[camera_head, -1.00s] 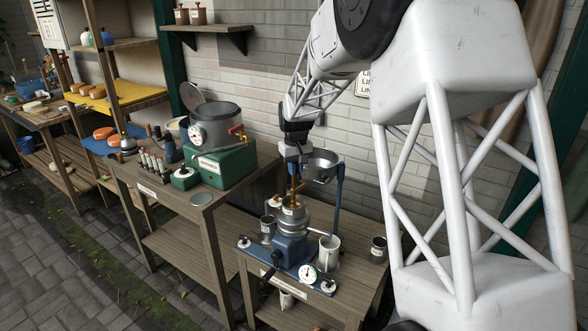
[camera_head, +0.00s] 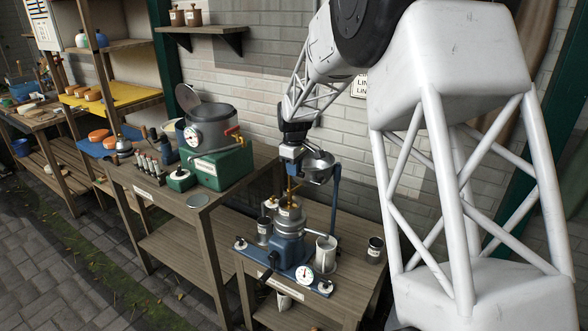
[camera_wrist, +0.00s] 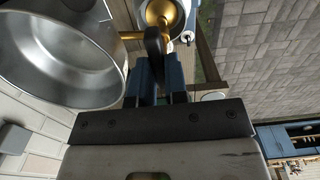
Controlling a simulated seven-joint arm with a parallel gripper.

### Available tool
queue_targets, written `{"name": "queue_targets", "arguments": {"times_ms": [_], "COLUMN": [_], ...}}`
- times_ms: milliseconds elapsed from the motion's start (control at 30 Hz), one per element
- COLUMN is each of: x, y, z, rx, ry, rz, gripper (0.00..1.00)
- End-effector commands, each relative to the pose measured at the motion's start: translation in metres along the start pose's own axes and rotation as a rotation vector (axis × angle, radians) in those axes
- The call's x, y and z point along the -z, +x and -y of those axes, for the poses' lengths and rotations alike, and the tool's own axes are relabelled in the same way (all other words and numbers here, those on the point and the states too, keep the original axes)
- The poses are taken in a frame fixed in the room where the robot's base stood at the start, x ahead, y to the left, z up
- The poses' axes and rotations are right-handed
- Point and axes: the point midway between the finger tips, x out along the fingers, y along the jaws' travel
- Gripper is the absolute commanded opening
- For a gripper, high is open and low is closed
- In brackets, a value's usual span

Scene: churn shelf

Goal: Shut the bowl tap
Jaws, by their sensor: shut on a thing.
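The metal bowl (camera_head: 318,172) is held on a blue post above the low bench. It fills the upper left of the wrist view (camera_wrist: 58,60). A brass tap (camera_wrist: 132,35) comes off the bowl's side, with a dark lever (camera_wrist: 154,44). My gripper (camera_wrist: 160,76) is shut on this lever, its blue fingers on either side. In the head view my gripper (camera_head: 292,164) is just left of the bowl, above the metal separator (camera_head: 289,218) and its brass spout. The lever is too small to make out in the head view.
The separator stands on a blue base (camera_head: 290,250) with a gauge (camera_head: 304,274). On the higher bench at left are a lidded pot (camera_head: 211,128) and a green box (camera_head: 222,166).

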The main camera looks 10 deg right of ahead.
Motion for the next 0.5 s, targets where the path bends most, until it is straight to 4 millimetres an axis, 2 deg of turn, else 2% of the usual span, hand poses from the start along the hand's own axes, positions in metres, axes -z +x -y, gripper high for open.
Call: {"name": "queue_targets", "arguments": {"times_ms": [300,333,500], "x": [0.0003,0.0003,0.0002], "y": [-0.0007,-0.0007,-0.0005], "z": [-0.0004,-0.0004,-0.0003], "rx": [-0.001,-0.001,-0.001], "ry": [-0.002,-0.002,-0.001], "rz": [-0.001,-0.001,0.0], "gripper": [0.0,0.15,0.39]}}
